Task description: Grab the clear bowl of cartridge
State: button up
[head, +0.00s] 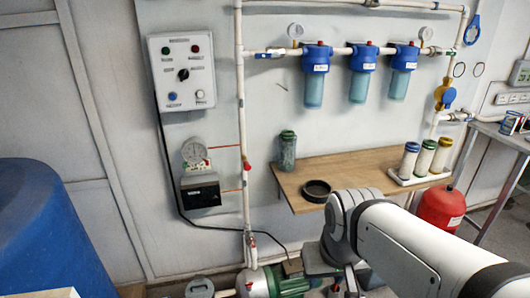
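A clear, greenish cylindrical bowl (288,152) with a darker top stands upright near the left end of the wooden shelf (345,172). Three filter housings with blue heads hang in a row on the wall pipe, each with a clear bluish bowl: left (314,90), middle (359,87) and right (399,85). My arm comes in from the lower right and bends down in front of the shelf. I cannot make out my gripper's fingers. The bowl on the shelf is apart from my arm.
A black ring (316,191) lies on the shelf. Several cartridges stand in a white holder (420,178) at its right end. A red tank (440,208) is under the shelf. A vertical white pipe (243,130) runs left of it. A blue tank (45,240) fills the lower left.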

aim_at(287, 150)
jog(key=z, duration=0.2)
jog(key=i, duration=0.9)
jog(key=u, duration=0.1)
